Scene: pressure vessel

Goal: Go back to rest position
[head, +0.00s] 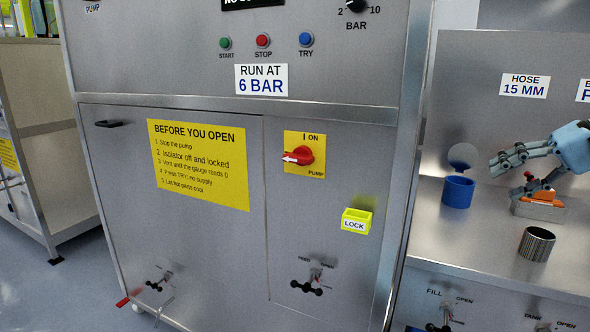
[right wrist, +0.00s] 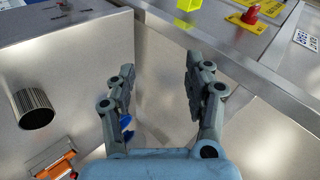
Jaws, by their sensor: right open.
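My right gripper (head: 506,172) comes in from the right in the head view, above the steel bench beside the cabinet. Its fingers are spread apart and hold nothing. The right wrist view also shows the open gripper (right wrist: 158,72) with an empty gap between its two fingers. Near it in the head view, a blue cup (head: 457,192) stands on the bench to the left. An orange-topped block (head: 540,198) is just below the gripper. My left gripper is not in view.
A hollow steel cylinder (head: 536,245) stands near the bench front (head: 480,270). The steel cabinet (head: 225,250) on the left carries a red isolator switch (head: 298,156), a yellow LOCK box (head: 356,220) and black valve knobs (head: 306,288). Open floor (head: 60,300) shows at lower left.

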